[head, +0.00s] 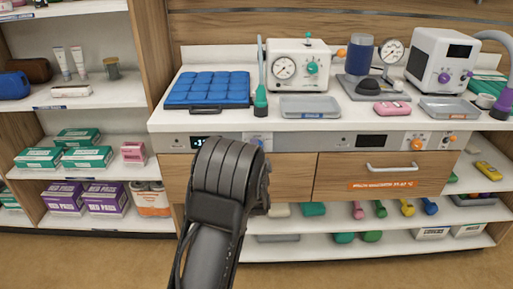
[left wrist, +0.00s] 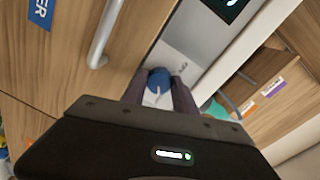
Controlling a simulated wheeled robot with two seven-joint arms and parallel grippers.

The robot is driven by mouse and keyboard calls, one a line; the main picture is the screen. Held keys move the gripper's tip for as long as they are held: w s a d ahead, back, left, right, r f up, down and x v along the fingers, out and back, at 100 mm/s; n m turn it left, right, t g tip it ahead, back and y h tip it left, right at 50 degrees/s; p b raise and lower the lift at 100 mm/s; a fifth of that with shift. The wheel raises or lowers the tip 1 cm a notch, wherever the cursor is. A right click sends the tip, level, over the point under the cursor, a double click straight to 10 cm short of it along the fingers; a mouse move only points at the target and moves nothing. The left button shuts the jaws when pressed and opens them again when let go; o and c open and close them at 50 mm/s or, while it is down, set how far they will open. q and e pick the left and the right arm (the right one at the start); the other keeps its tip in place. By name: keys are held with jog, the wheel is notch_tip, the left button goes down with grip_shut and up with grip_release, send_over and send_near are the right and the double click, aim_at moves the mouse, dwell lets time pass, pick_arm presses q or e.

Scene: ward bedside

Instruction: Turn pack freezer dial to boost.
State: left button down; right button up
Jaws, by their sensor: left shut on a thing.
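The pack freezer dial (left wrist: 158,80) is a blue round knob with a pale line on its face, on a light panel in the left wrist view. My left gripper (left wrist: 160,92) is shut on it, with one dark finger on each side. The marks around the dial are too small to read, so I cannot tell its setting. In the head view my left arm (head: 225,180) reaches up to the left control panel (head: 175,141) and hides the dial and fingertips. My right gripper is not in view.
A dark display (left wrist: 228,6) is beside the dial. A bar handle (left wrist: 105,35) stands out from the wooden front near the gripper, with a blue label (left wrist: 40,12) beyond. Above the panel, the counter holds a blue pack tray (head: 208,88) and a white device (head: 300,65).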

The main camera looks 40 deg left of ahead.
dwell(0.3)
pick_arm(q)
jog(key=c, duration=1)
grip_release()
jog(key=v, duration=0.7)
jog(key=shift+s+d, duration=0.25)
jog(key=shift+s, duration=0.1)
